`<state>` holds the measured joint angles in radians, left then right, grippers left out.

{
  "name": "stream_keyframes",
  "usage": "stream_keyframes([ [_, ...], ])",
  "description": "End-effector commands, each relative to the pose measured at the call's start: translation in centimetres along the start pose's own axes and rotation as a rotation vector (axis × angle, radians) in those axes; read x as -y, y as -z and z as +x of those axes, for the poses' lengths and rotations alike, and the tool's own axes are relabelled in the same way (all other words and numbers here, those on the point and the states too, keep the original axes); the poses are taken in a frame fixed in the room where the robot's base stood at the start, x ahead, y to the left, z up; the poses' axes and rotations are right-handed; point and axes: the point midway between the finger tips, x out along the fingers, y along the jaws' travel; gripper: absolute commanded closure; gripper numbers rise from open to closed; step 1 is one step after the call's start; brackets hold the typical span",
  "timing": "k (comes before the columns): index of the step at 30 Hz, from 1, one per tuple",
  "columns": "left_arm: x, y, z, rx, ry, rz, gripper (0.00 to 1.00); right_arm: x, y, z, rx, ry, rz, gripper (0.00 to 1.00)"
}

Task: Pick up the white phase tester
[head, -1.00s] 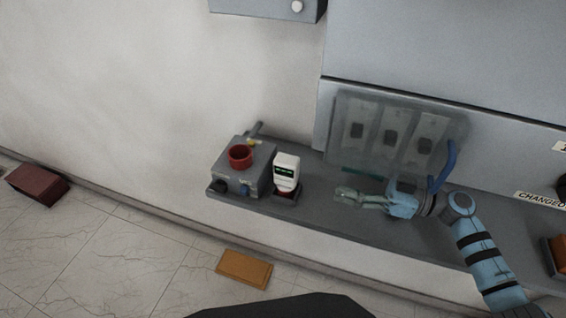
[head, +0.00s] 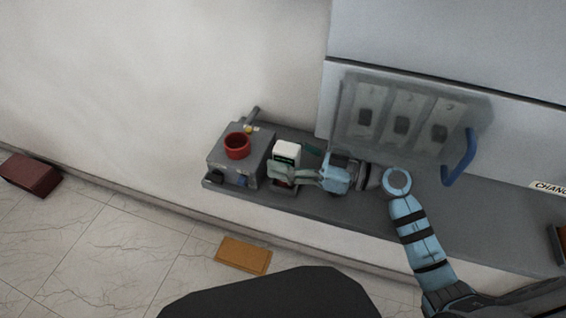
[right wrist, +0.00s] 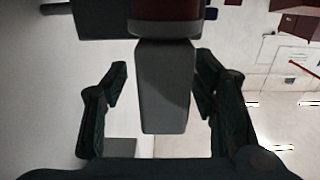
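The white phase tester (head: 287,150) stands upright in a small dark stand on the grey shelf, beside the grey box. Its lower part is partly hidden by my right gripper (head: 280,174), which reaches in from the right at its height. In the right wrist view the tester (right wrist: 165,88) appears upside down and shaded, with its dark red part at the top. It lies between the two spread fingers of my right gripper (right wrist: 162,82), with a gap on both sides. My left gripper is not in view.
A grey box (head: 226,160) with a red ring (head: 237,146) on top stands just left of the tester. A panel with several switches (head: 401,124) and a blue handle (head: 459,160) are behind my right arm. The grey shelf (head: 345,212) is clear in front.

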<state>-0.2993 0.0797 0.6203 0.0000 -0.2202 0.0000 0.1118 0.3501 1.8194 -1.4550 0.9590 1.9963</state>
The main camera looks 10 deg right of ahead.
Motion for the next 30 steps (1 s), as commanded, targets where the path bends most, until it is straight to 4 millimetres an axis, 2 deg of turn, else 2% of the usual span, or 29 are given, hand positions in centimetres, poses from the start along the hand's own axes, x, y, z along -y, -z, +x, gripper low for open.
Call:
stream_keyframes([
  [1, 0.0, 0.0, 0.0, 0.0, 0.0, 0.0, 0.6, 0.0, 0.0, 0.0, 0.0, 0.001, 0.0, 0.53],
  [10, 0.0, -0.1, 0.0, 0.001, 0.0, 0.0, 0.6, 0.0, 0.0, 0.0, 0.0, 0.002, 0.0, 1.0],
  [20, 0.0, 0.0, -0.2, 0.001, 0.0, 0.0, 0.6, 0.0, 0.3, 0.0, 0.0, 0.002, -0.001, 1.0],
  [29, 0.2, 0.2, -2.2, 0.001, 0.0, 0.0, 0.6, -0.1, 3.9, 0.0, -0.001, 0.003, -0.003, 1.0],
  [30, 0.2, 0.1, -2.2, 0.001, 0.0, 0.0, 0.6, -0.1, 3.8, -0.5, 0.003, 0.002, -0.002, 1.0],
])
